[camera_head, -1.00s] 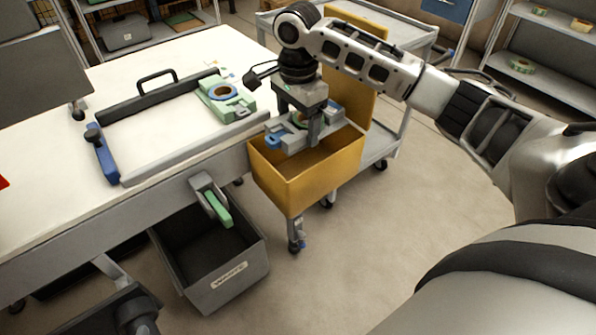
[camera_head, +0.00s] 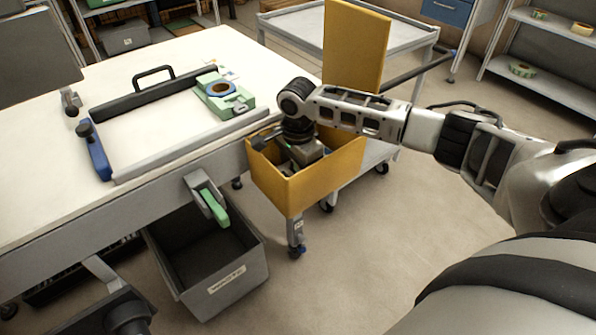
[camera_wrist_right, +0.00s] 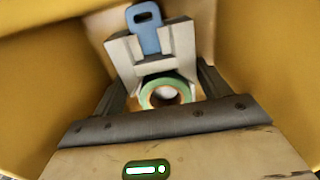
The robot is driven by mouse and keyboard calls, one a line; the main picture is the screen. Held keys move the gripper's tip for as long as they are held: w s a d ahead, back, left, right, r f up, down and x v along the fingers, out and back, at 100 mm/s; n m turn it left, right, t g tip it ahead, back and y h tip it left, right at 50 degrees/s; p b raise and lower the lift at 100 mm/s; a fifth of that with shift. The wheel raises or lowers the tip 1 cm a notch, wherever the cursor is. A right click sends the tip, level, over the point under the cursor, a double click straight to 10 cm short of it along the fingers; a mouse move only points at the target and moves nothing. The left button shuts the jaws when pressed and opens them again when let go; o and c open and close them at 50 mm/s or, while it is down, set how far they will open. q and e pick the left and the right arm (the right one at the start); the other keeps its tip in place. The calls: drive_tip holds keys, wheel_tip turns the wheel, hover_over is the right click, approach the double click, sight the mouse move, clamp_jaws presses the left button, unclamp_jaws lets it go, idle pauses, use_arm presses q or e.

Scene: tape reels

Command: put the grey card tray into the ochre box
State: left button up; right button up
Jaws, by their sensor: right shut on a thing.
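The ochre box (camera_head: 312,188) stands open at the table's right end, its raised lid (camera_head: 355,45) behind it. My right gripper (camera_head: 303,155) reaches down inside the box. It is shut on the grey card tray, which shows in the right wrist view (camera_wrist_right: 183,42) with a blue tab (camera_wrist_right: 147,30) and a green-rimmed tape reel (camera_wrist_right: 168,92). Ochre walls surround the tray there. In the head view the gripper and box wall hide most of the tray. Whether it touches the box floor I cannot tell.
A grey cart (camera_head: 300,25) stands behind the box.

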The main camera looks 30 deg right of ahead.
use_arm(q)
drive_tip(key=shift+r, duration=0.3)
use_arm(e)
drive_tip(key=o, duration=1.1)
drive_tip(key=shift+f, duration=0.1)
use_arm(q)
drive_tip(key=shift+f, duration=0.2)
drive_tip(key=shift+f, duration=0.1)
drive_tip(key=shift+w+r+p, duration=0.2)
drive_tip(key=shift+r+p, duration=0.5)
drive_tip(key=shift+p, duration=0.7)
use_arm(e)
drive_tip(key=shift+r, duration=6.15)
